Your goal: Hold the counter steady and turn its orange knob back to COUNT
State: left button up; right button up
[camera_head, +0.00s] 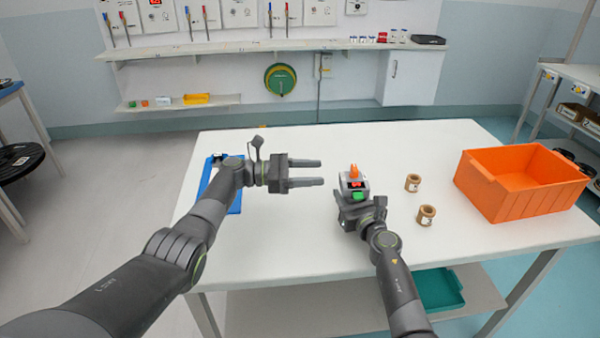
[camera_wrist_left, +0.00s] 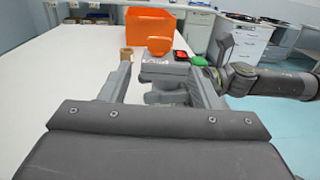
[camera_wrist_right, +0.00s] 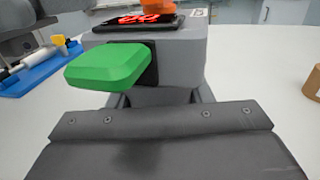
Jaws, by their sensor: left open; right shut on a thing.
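The counter (camera_head: 356,185) is a small grey box on the white table, with a lit red display, a green button (camera_head: 361,196) on the near side and an orange knob (camera_head: 354,171) on top. My right gripper (camera_head: 352,205) is shut on the counter from the near side; its fingertips are mostly hidden, and the counter's grey body (camera_wrist_right: 180,55) fills the right wrist view. My left gripper (camera_head: 322,172) is open and empty, left of the counter and pointing at it. In the left wrist view the orange knob (camera_wrist_left: 157,46) shows between the fingers, beyond them.
Two brown cardboard rolls (camera_head: 413,183) stand right of the counter. An orange crate (camera_head: 520,185) stands at the table's right. A blue tray (camera_head: 212,178) lies at the left, partly behind my left arm. The table between tray and counter is bare.

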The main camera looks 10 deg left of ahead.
pick_arm(q)
jog(key=shift+v, duration=1.4)
